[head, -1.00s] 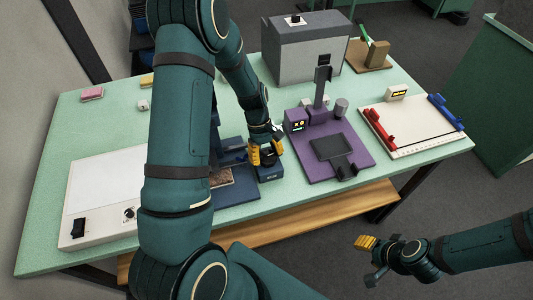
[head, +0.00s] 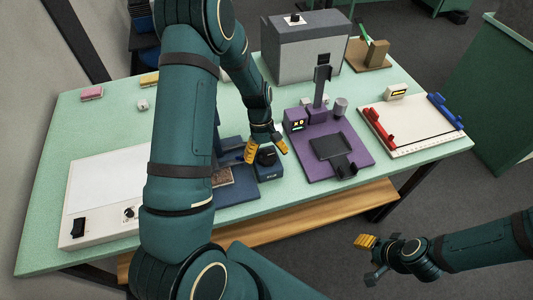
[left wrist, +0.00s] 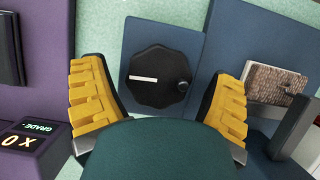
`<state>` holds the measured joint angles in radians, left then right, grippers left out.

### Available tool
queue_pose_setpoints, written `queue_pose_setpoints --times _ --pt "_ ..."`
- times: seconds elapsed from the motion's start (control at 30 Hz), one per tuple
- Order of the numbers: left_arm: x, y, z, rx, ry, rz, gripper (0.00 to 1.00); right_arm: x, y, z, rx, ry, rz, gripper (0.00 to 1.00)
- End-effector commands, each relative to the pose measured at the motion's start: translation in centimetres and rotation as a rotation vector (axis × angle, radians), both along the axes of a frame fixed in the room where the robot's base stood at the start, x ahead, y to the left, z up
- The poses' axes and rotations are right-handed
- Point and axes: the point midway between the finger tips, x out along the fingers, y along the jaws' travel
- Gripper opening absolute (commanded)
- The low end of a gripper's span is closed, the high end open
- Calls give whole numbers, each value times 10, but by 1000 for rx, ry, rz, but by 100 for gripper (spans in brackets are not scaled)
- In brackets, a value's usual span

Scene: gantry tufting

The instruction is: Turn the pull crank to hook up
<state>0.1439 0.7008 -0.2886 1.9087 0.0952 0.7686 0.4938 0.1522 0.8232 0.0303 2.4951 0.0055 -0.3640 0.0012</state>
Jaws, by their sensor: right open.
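The white line lies nearly level, on the left half of the knob. My left gripper (head: 267,148) is open, with yellow-padded fingers apart on either side of the crank; it also shows in the left wrist view (left wrist: 160,100). My right gripper (head: 368,260) is open and empty off the table's front.
A purple device (head: 325,150) with a small display stands close to the right of the crank. A blue-based device (head: 238,190) with a brown textured patch is left of it. A grey box (head: 305,55) stands behind. My left arm hides part of the table.

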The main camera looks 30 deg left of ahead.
Motion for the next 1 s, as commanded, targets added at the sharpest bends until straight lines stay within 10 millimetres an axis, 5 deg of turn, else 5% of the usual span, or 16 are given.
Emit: queue_pose_setpoints --times 0.43,1.0 --pt "4 4 9 2 -7 3 94 0 0 0 0 0 0 47" --pt "27 33 100 2 -6 2 94 0 0 0 0 0 0 47"
